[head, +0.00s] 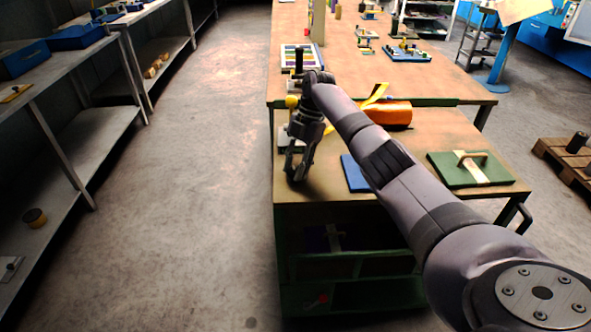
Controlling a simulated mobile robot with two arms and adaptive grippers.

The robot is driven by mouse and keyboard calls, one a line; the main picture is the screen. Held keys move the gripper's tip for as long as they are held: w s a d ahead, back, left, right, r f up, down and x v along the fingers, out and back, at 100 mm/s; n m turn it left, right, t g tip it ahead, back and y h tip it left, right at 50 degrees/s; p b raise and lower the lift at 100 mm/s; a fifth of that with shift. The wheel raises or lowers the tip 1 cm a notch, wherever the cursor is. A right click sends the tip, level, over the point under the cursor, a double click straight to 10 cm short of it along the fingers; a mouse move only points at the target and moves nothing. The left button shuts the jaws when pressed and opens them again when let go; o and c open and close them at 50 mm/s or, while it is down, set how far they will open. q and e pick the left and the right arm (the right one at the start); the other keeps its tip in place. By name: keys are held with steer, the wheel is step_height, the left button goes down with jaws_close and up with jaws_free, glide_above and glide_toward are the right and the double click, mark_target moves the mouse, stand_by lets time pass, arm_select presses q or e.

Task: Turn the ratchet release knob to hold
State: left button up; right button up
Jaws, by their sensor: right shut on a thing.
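My right gripper (298,172) points down over the left end of the near bench. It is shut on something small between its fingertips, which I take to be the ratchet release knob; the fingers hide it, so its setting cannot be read. A pale grey plate (284,138) shows partly behind the gripper, with a yellow part (291,101) above it. An orange roll (390,115) with a yellow strip (375,96) lies on the bench behind my right forearm. My left gripper is out of view.
A green board with a handle (470,168) lies at the bench's right. A blue board (356,172) is partly hidden by my arm. A longer bench (440,78) with small parts stands behind. Shelves (75,68) line the left; the floor between is clear.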

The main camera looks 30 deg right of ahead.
stand_by(0.4)
steer(key=o, duration=1.1)
steer(key=v, duration=0.7)
steer(key=shift+d+r, duration=0.1)
steer(key=shift+r, duration=0.1)
